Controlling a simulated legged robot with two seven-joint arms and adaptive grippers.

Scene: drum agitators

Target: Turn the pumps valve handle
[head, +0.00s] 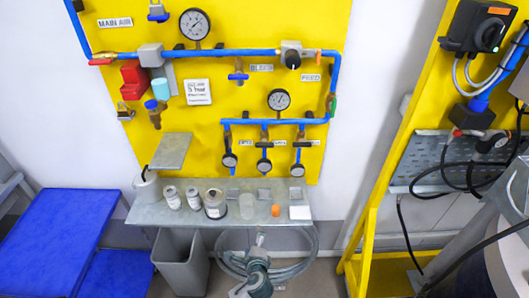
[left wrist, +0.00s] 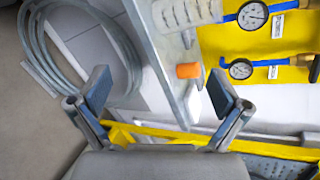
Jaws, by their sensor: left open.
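The yellow air panel (head: 225,120) carries blue pipes and several valves. A black knob (head: 292,59) and a small orange handle (head: 318,57) sit at the upper right pipe. A green handle (head: 332,104) is on the right downpipe. My left gripper (head: 259,242) is below the shelf, apart from all the valves. In the left wrist view its fingers (left wrist: 160,92) are spread and empty. My right gripper is out of view.
A metal shelf (head: 150,212) with jars, cups and an orange piece (left wrist: 188,71) juts out above my left gripper. A coiled hose (head: 300,262) hangs behind it. A grey bin (head: 182,265) and blue steps (head: 50,240) stand left. Another yellow frame (head: 360,250) stands right.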

